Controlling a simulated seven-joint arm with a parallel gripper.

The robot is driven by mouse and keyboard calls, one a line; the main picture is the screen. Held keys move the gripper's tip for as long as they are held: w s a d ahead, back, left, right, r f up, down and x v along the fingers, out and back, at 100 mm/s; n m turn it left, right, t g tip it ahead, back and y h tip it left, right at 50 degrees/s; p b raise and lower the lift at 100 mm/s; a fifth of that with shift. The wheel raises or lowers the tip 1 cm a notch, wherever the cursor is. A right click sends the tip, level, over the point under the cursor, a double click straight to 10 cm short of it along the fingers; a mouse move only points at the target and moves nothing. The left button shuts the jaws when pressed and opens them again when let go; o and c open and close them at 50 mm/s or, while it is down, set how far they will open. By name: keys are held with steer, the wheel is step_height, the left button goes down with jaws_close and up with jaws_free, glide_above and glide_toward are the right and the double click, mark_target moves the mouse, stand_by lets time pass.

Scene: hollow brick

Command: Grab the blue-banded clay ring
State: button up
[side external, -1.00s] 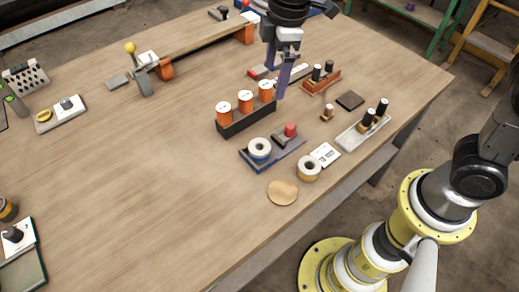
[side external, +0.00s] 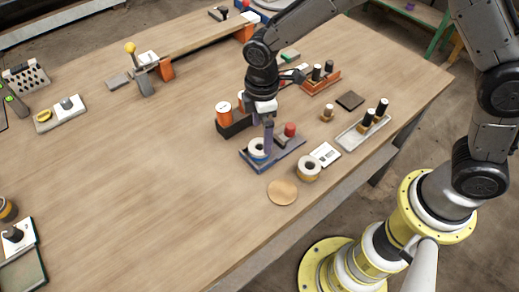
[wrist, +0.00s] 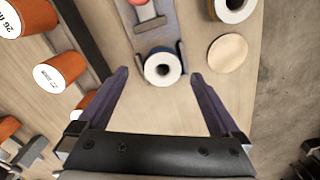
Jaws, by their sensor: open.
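The blue-banded clay ring (side external: 256,149) is white on top with a dark centre hole and a blue band around its side. It lies on the dark blue tray (side external: 290,155). In the wrist view the ring (wrist: 163,68) shows whole, between and slightly beyond my fingertips. My gripper (side external: 267,150) points down over the tray, and one finger partly covers the ring in the side view. In the wrist view my gripper (wrist: 159,75) is open and empty, with a finger on each side of the ring. I cannot tell the exact height gap.
A similar ring with a tan band (side external: 309,169) stands beside the tray, near a round wooden disc (side external: 282,193). A red-topped block (side external: 289,131) shares the tray. Orange spools (side external: 223,113) in a dark rack stand close behind my gripper. The table's left middle is clear.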

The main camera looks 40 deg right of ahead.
mark_target(261, 143)
steer(key=shift+s+a+f, duration=0.1)
steer(key=shift+f, duration=1.1)
steer(key=shift+s+a+f, duration=0.1)
steer(key=shift+f, duration=1.05)
steer(key=c, duration=1.5)
steer(key=shift+r, duration=0.1)
